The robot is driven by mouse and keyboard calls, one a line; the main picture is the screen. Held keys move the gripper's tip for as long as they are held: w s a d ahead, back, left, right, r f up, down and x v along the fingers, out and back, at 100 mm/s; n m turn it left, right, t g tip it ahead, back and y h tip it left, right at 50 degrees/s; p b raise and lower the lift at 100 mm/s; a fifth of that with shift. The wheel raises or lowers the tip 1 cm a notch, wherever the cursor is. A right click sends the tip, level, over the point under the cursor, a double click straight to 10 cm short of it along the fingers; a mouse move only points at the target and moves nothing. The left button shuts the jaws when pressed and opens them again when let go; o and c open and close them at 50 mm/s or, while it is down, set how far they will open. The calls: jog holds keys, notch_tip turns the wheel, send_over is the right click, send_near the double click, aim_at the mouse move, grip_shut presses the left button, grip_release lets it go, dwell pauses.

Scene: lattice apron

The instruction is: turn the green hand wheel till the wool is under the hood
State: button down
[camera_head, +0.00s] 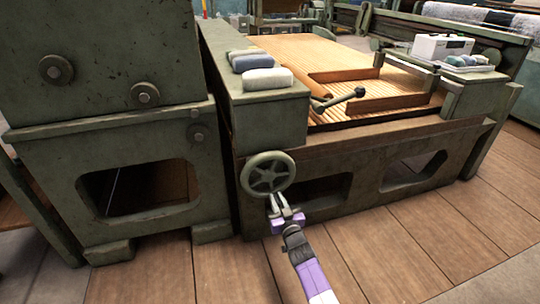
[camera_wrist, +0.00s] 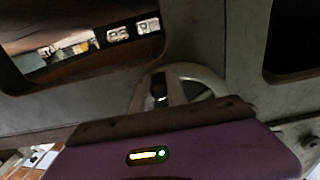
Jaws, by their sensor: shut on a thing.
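The green hand wheel (camera_head: 268,175) is spoked and mounted upright on the front side of the low machine. My gripper (camera_head: 273,203), with purple parts, reaches it from below and is shut on the lower part of its rim. In the wrist view the pale wheel rim (camera_wrist: 207,76) arches behind my gripper's fingers (camera_wrist: 162,92); much of the wheel is hidden by the purple gripper body. The slatted wooden apron (camera_head: 310,50) lies on top of the machine. I cannot clearly make out wool on the apron, nor tell which part is the hood.
A tall green machine housing (camera_head: 110,60) stands close to the left of the wheel. Pale and grey-blue bundles (camera_head: 268,78) lie on the green ledge above it. A dark-knobbed lever (camera_head: 340,100) and a wooden frame (camera_head: 400,100) sit on the apron. Plank floor (camera_head: 400,240) is clear at right.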

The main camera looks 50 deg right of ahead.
aim_at(255, 195)
jog(key=shift+w+r, duration=0.1)
jog(key=shift+w+a, duration=0.4)
jog(key=shift+a, duration=0.25)
jog(key=shift+w+a, duration=0.4)
jog(key=shift+a, duration=0.2)
jog(key=shift+w+a+f, duration=0.1)
jog(key=shift+a+f, duration=0.15)
jog(key=shift+w+a+r+p, duration=0.35)
jog(key=shift+a+p, duration=0.1)
jog(key=shift+a, duration=0.1)
jog(key=shift+w+a+r+p, duration=0.25)
jog(key=shift+w+a+p, duration=0.15)
jog(key=shift+a, duration=0.1)
jog(key=shift+w+a, duration=0.2)
jog(key=shift+a, duration=0.2)
